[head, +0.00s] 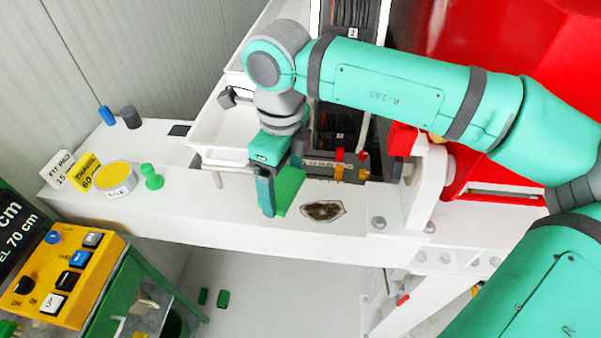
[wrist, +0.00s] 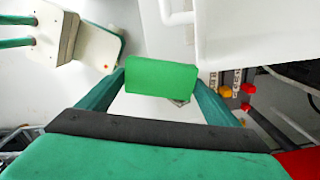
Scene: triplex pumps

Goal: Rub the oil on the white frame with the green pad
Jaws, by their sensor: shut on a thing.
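The white frame (head: 210,222) runs across the middle of the head view as a long beam. A dark brown oil patch (head: 323,211) lies on its top face, right of my gripper. My gripper (head: 279,200) points down over the frame and is shut on the green pad (head: 290,186). In the wrist view the pad (wrist: 161,76) sits between the two fingertips (wrist: 160,84) and hides most of what is under it; a small greyish-brown bit shows at its lower right edge. The pad is left of the oil in the head view. I cannot tell whether it touches the frame.
A yellow-topped round tin (head: 115,177), a green knob-shaped piece (head: 152,177) and small signs (head: 78,172) stand on the frame's left part. A white tray (head: 225,128) is behind my gripper. Bolts (head: 378,223) and a white bracket (head: 430,185) stand right of the oil.

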